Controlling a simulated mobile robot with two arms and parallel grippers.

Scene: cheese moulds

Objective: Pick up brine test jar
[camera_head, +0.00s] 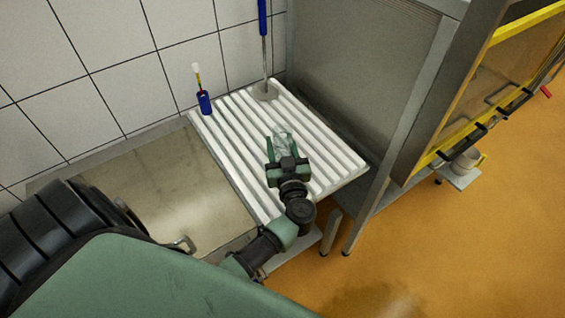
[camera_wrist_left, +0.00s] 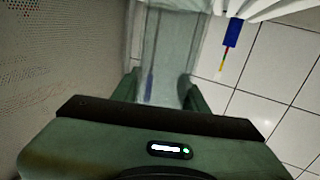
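The brine test jar, a clear glass vessel (camera_head: 281,136), is at the white ribbed rack (camera_head: 335,163), near its middle. My left gripper (camera_head: 287,150) is over it, with its green fingers set apart, one on each side of the jar. In the left wrist view the clear jar (camera_wrist_left: 172,48) lies between the two fingertips (camera_wrist_left: 158,88) and runs out past the top edge. It fills nearly all the space between them; I cannot tell whether both fingers press on it. The jar's lower end is hard to make out. My right gripper is not in view.
A blue holder (camera_head: 204,102) with a thin coloured stick stands by the tiled wall. A blue-handled tool (camera_head: 264,45) stands on the rack's far corner. A metal cabinet (camera_head: 350,75) flanks the rack on the right. A bare steel surface (camera_head: 165,185) lies left.

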